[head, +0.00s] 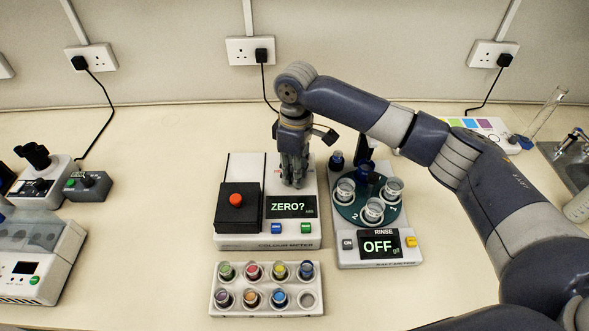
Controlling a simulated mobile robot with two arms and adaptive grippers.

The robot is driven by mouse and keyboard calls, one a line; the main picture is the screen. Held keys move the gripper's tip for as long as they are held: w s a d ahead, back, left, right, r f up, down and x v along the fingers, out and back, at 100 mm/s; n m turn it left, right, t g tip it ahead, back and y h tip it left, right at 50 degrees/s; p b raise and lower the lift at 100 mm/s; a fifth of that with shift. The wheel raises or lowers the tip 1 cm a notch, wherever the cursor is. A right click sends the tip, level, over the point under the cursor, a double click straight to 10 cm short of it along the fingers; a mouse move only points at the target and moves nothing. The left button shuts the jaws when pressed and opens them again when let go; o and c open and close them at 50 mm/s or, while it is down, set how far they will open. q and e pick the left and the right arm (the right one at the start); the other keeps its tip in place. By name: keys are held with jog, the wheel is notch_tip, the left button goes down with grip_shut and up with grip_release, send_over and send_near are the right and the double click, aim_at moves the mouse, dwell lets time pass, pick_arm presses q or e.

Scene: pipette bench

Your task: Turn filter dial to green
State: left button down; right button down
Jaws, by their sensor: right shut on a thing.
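The colour meter (268,241) stands at the middle of the bench, with a dark display (291,207) reading "ZERO?". My right gripper (293,182) points straight down at the panel behind this display. It is shut on what appears to be the filter dial, which its fingers hide. I cannot read the dial's setting; only small bits of red marking show beside the fingers. A black block with a red knob (236,199) sits on the meter's left half. Blue and green buttons lie below the display. My left gripper is not in view.
A rack (216,300) of several coloured vials stands in front of the meter. Other devices stand far left. A coloured-square panel (484,124) and sink are at back right.

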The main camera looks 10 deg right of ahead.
jog(key=shift+r+n+p, duration=0.25)
jog(key=shift+n+p, duration=1.9)
jog(key=shift+n, duration=0.35)
jog(key=shift+a+f+n+p, duration=0.15)
jog(key=shift+n+p, duration=0.4)
jog(key=shift+n, duration=0.75)
jog(key=c, duration=1.4)
grip_release()
jog(key=shift+o, duration=0.2)
